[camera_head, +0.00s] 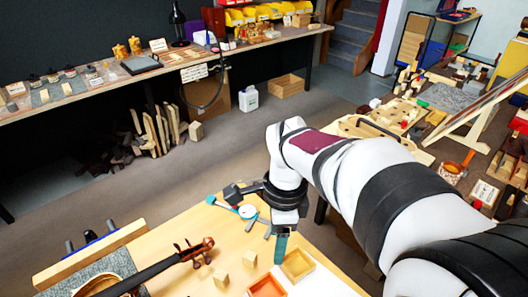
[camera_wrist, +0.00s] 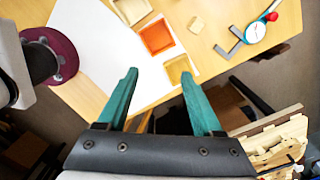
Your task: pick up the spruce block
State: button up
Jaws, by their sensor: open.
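Two small pale wooden blocks stand on the bench in the head view, a farther one (camera_head: 250,258) and a nearer one (camera_head: 221,279). I cannot tell which is the spruce block. One pale block (camera_wrist: 197,24) shows in the wrist view, beyond the trays. My gripper (camera_wrist: 158,74) is open and empty, its teal fingers apart above the bench edge. In the head view my gripper (camera_head: 281,248) is right of the blocks, by the pale-lined tray (camera_head: 298,264).
An orange tray (camera_wrist: 157,36) and a yellowish tray (camera_wrist: 178,68) lie near white paper (camera_wrist: 92,48). A dial caliper (camera_wrist: 255,32) lies beyond the block. A violin neck (camera_head: 170,262) reaches toward the blocks from the left. Bare bench lies around the blocks.

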aim_at(250, 255)
jog(key=w+a+f+m, duration=0.5)
jog(key=w+a+f, duration=0.1)
jog(key=w+a, duration=0.1)
jog(key=shift+m+h, duration=0.3)
notch_tip(250, 255, down, 15)
jog(key=shift+w+f, duration=0.15)
jog(key=shift+f, duration=0.05)
grip_shut()
